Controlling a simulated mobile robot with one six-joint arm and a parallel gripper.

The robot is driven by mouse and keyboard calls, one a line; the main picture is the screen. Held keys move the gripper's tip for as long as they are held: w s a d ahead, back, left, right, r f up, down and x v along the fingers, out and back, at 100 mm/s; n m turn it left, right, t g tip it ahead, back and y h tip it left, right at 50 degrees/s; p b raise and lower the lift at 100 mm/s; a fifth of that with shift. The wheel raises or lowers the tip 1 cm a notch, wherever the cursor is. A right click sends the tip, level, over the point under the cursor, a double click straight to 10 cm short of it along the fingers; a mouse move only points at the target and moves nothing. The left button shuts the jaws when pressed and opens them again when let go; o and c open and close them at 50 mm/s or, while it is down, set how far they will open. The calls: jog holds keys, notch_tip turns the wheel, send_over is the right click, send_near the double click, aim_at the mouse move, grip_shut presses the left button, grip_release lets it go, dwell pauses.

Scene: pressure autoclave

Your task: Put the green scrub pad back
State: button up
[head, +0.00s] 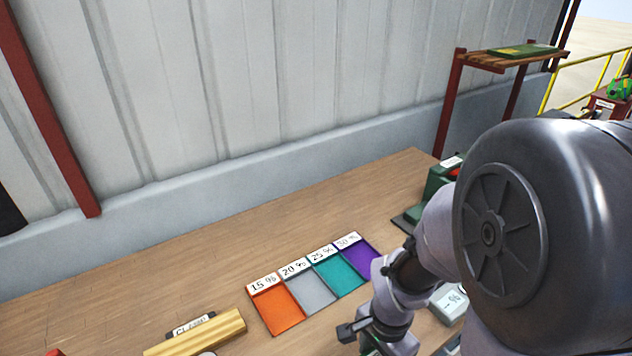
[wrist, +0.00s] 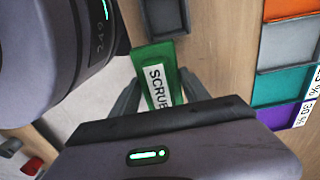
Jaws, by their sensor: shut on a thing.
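The green scrub pad (wrist: 155,60) shows in the wrist view with a white label reading "SCRUB", partly cut off by my gripper's body. My gripper (wrist: 158,88) is shut on the pad, with one finger at each side of it. A dark grey shallow tray (wrist: 166,18) lies just beyond the pad's far end in the wrist view. I cannot tell whether the pad touches the bench below. In the head view my gripper (head: 368,332) is low at the bottom edge, partly hidden by my arm, and the pad is hardly visible there.
Orange (head: 281,308), grey (head: 311,294), teal (head: 340,276) and purple (head: 364,258) trays with percentage labels lie on the wooden bench (head: 150,280). A yellow wooden block (head: 200,335) is at front left. A green device (head: 432,188) stands at the back right.

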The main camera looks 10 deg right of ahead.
jog(key=w+d, duration=0.1)
jog(key=w, duration=0.1)
jog(key=w+d+f, duration=0.1)
jog(key=w+d, duration=0.1)
jog(key=w, duration=0.1)
jog(key=w+d, duration=0.2)
jog(key=w, duration=0.1)
jog(key=shift+d+f+p, duration=0.1)
jog(key=shift+f+p, duration=0.1)
jog(key=shift+p, duration=0.2)
notch_tip(320, 180, down, 4)
jog(key=b, duration=0.3)
jog(key=shift+r, duration=0.2)
jog(key=shift+f, duration=0.2)
jog(key=o, duration=1.5)
jog(key=shift+c, duration=0.2)
